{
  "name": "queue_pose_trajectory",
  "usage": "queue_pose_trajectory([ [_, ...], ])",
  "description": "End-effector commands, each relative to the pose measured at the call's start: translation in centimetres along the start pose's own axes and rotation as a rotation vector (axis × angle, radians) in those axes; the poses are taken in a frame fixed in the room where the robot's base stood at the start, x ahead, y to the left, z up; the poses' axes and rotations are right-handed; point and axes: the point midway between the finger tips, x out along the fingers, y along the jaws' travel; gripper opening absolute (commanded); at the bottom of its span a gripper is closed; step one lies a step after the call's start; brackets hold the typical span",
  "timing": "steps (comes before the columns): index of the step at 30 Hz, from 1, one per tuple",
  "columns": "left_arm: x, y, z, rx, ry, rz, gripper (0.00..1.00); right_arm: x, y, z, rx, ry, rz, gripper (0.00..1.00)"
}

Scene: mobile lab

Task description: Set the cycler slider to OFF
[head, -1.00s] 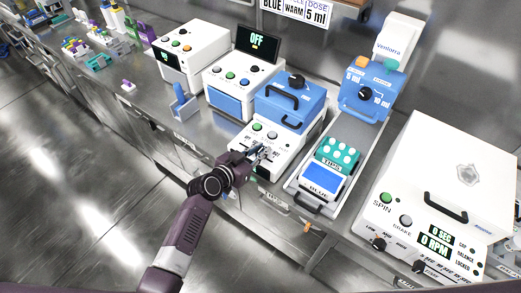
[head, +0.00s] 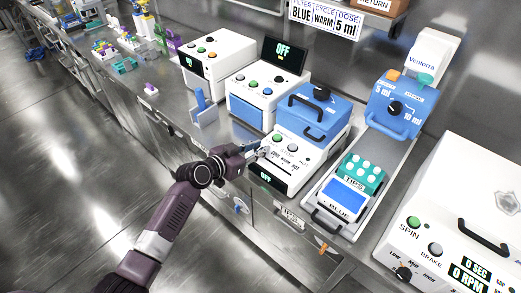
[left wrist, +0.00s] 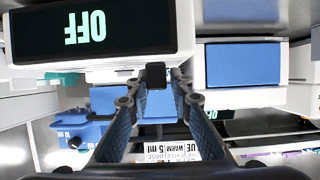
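The cycler (head: 293,172) is a white box with a blue lid (head: 313,117), a green button and a white STOP button. Its small front display (head: 265,178) reads OFF in green. The same display shows upside down and close in the left wrist view (left wrist: 88,31). My left gripper (head: 262,151) is at the left end of the cycler's slider panel. In the left wrist view its fingers (left wrist: 157,88) stand apart, with a small dark block (left wrist: 156,75) between the tips. I cannot tell if this block is the slider knob. My right gripper is not in view.
A white machine with a blue panel (head: 249,109) and a screen reading OFF (head: 284,52) stands left of the cycler. A tray (head: 333,224) with teal tips (head: 360,174) is to the right.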

Motion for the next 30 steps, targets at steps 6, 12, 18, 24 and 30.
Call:
queue_pose_trajectory([
  [6, 0.0, 0.0, -0.1, 0.001, 0.001, -0.001, 0.33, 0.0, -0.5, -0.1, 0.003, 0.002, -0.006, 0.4],
  [12, -0.1, 0.0, 0.0, 0.0, 0.001, 0.0, 0.33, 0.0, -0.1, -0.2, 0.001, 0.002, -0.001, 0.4],
  [18, -2.1, -0.1, 0.1, 0.002, 0.001, -0.001, 0.33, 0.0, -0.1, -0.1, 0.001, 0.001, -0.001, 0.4],
  [24, -6.0, -0.1, 0.1, 0.003, -0.001, -0.001, 0.33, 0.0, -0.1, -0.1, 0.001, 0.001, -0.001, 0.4],
  [30, -9.7, -0.1, 0.1, 0.003, -0.001, -0.001, 0.33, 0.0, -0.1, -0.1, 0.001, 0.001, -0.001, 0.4],
])
